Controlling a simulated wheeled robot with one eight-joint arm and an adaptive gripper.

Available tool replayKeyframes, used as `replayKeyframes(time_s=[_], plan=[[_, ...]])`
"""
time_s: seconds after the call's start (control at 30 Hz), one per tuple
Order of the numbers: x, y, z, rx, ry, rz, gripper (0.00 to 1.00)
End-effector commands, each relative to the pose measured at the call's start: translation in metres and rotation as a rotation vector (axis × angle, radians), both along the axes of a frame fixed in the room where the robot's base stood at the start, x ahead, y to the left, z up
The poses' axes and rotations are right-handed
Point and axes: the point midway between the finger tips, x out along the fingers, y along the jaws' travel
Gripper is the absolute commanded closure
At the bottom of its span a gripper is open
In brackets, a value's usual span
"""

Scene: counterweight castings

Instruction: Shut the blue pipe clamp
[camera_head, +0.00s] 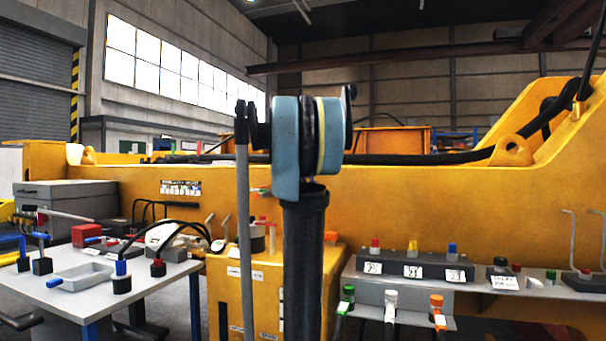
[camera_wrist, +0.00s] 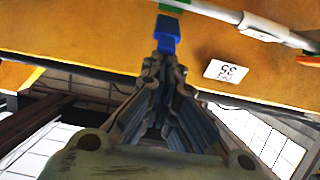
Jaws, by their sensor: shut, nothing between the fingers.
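In the wrist view a blue part (camera_wrist: 165,33), which looks like the clamp's lever, stands out from the yellow beam toward my fingers. A grey pipe (camera_wrist: 225,13) runs at the top of this view. Whether the clamp is open or closed is not clear. In the head view my arm hides the gripper, and I cannot make out the clamp.
A white label (camera_wrist: 226,71) is on the beam. The yellow machine frame (camera_head: 420,200) spans the head view. A grey table (camera_head: 75,292) with a tray and hoses stands left. A shelf (camera_head: 540,284) with coloured plugs stands right. A black hose (camera_head: 420,158) runs along the frame.

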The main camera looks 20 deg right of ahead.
Motion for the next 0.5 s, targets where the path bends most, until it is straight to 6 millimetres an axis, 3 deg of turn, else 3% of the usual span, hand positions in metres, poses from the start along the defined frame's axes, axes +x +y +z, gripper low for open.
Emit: replayKeyframes(time_s=[0.5], plan=[[-0.023,0.005,-0.037,0.001,0.0,-0.013,1.0]])
